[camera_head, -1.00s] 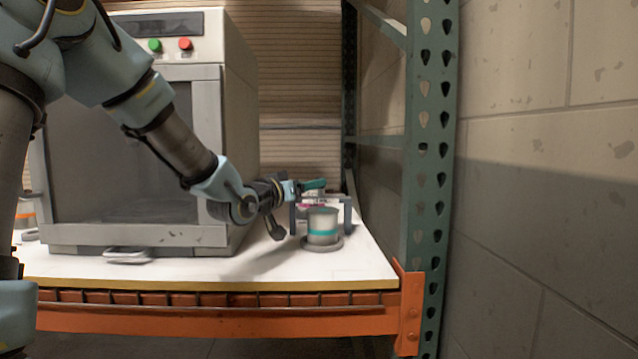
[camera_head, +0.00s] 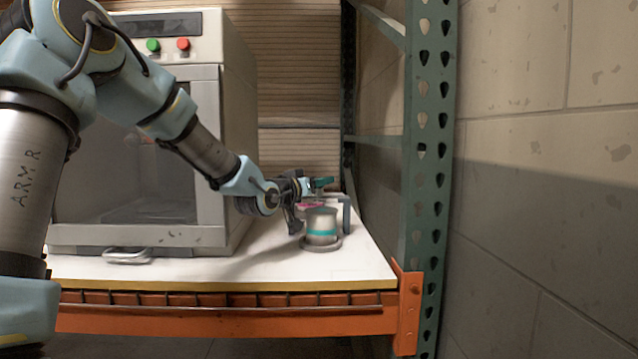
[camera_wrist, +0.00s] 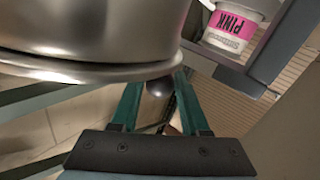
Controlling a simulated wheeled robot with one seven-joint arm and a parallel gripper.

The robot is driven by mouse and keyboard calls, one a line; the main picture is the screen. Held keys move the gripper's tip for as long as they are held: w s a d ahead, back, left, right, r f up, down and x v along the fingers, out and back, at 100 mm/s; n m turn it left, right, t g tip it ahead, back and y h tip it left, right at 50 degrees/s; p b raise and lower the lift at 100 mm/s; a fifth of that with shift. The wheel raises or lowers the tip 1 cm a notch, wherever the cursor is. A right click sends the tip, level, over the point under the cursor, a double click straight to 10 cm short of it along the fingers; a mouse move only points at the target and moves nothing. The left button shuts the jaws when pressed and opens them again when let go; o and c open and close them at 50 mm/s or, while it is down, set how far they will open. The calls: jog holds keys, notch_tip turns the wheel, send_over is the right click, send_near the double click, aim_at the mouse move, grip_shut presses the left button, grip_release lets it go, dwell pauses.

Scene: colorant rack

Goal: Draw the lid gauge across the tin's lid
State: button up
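The tin (camera_head: 321,222) is a grey cylinder with a teal band, upright on a round grey base. Its curved metal body and rim (camera_wrist: 85,68) fill the upper left of the wrist view. A blue-grey frame (camera_head: 346,214) stands around the tin and also shows in the wrist view (camera_wrist: 285,45). My gripper (camera_head: 321,183) is just behind and above the tin. In the wrist view its two teal fingers (camera_wrist: 158,80) are apart, with a small dark ball (camera_wrist: 158,87) between their tips. I cannot tell whether this ball belongs to the lid gauge, and I see no clear contact.
A pink-labelled container (camera_wrist: 235,25) stands behind the tin. A large grey cabinet (camera_head: 130,235) is at left on the white shelf top (camera_head: 220,268). A green rack post (camera_head: 428,150) and a block wall (camera_head: 545,180) close off the right.

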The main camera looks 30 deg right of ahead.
grip_shut()
dwell(1.0)
